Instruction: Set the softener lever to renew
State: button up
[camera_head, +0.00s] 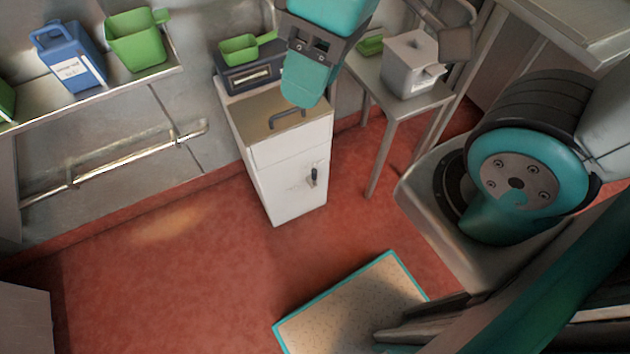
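The softener looks to be the white cabinet (285,165) standing on the red floor against the wall. A small dark lever (313,177) sits on its front face, roughly upright. No position marks such as "renew" can be read around it. The cabinet's brownish top carries a grey bar handle (285,114). My gripper (303,88), teal with a dark grey mount, hangs at the top centre, in front of the cabinet's top edge in the picture. It is apart from the lever, which lies below it in the picture. Its fingers overlap from this angle, so their opening is hidden.
Behind the cabinet is a dark box with a green scoop (240,48). A side table (395,103) to the right holds a white box (411,63). A wall shelf (95,88) holds a blue jug and green containers. A teal-edged mat (345,305) lies in front; red floor is open at left.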

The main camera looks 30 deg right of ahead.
aim_at(313, 185)
jog(key=z, duration=2.85)
jog(key=k, duration=0.85)
jog(key=u, duration=0.9)
